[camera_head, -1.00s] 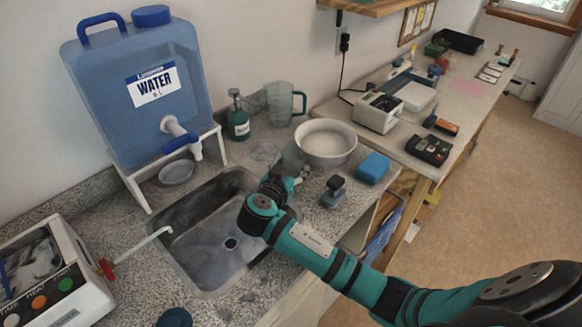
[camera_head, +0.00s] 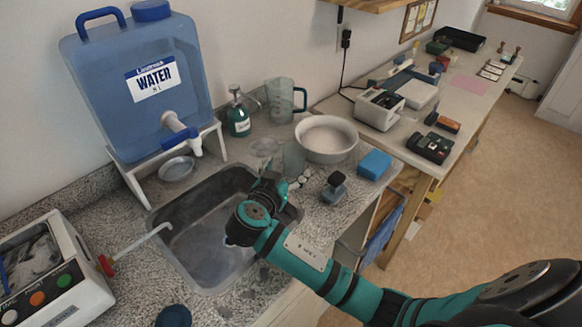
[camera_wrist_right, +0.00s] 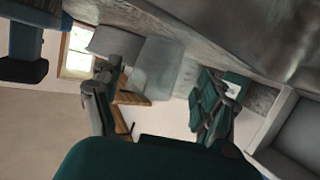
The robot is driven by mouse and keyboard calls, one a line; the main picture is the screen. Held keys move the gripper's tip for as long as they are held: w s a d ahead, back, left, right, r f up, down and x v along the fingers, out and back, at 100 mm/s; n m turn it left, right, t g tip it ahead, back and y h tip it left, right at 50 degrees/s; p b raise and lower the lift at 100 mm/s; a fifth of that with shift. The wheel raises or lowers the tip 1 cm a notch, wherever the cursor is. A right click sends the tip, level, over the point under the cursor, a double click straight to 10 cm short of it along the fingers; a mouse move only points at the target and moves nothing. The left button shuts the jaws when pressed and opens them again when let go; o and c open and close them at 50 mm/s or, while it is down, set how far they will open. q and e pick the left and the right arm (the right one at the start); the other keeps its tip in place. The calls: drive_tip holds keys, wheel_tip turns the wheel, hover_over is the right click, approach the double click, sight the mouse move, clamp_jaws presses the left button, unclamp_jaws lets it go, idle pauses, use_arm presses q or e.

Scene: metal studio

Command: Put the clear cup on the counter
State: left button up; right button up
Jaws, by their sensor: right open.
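The clear cup (camera_head: 293,158) stands on the counter (camera_head: 318,212) between the sink and the white bowl. It looks empty and upright, and its lower part is partly hidden. My right gripper (camera_head: 276,184) is over the sink's right rim, just in front of the cup and apart from it. In the right wrist view the open fingers (camera_wrist_right: 157,102) have nothing between them, and the translucent cup (camera_wrist_right: 155,66) shows beyond their tips. My left gripper is not in view.
The sink (camera_head: 205,255) lies under my right arm. The white bowl (camera_head: 326,138), a soap bottle (camera_head: 238,117), a clear jug (camera_head: 281,100) and a blue sponge (camera_head: 375,165) stand close around the cup. The water tank (camera_head: 140,95) is on its stand at left.

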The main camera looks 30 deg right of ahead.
drive_tip(key=b+v, duration=0.1)
drive_tip(key=v, duration=0.7)
drive_tip(key=shift+d, duration=0.1)
